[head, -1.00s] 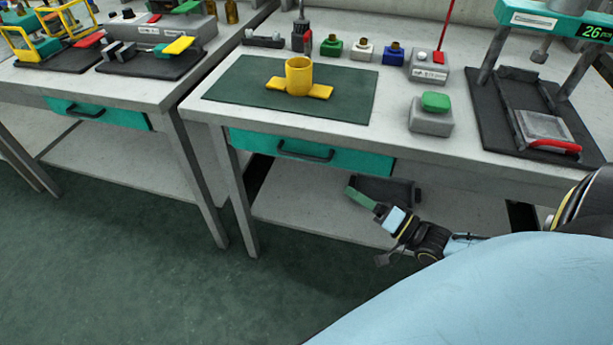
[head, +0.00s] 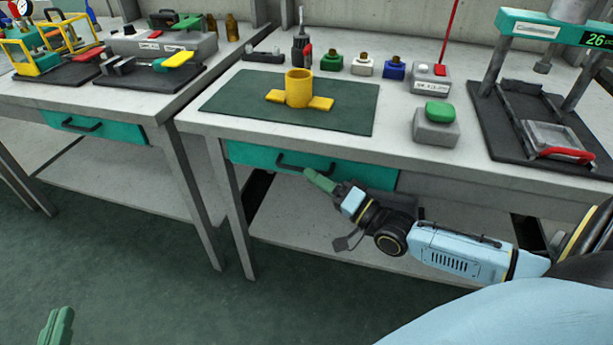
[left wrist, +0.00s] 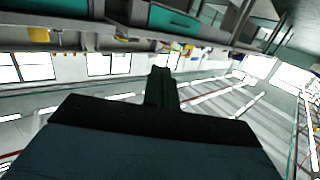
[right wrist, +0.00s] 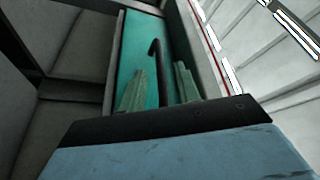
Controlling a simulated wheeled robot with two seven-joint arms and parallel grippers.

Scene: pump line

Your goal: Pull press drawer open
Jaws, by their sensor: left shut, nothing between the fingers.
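The teal drawer (head: 250,153) under the right-hand bench, which bears the press (head: 545,30), is closed. Its dark bar handle (head: 290,165) is partly hidden by my right gripper (head: 318,180). In the right wrist view, the handle (right wrist: 155,65) shows between and beyond the two green fingers of my right gripper (right wrist: 158,90), which are apart and empty. I cannot tell whether the fingers touch it. My left gripper (head: 58,328) is shut and empty, low at the left edge of the head view, over the floor and away from the benches. It also shows in the left wrist view (left wrist: 162,88).
A yellow cup-shaped part (head: 299,90) stands on a green mat (head: 350,115). A green button box (head: 436,125) and several small coloured blocks are on the bench. The left bench has another teal drawer (head: 120,131). Floor in front is clear.

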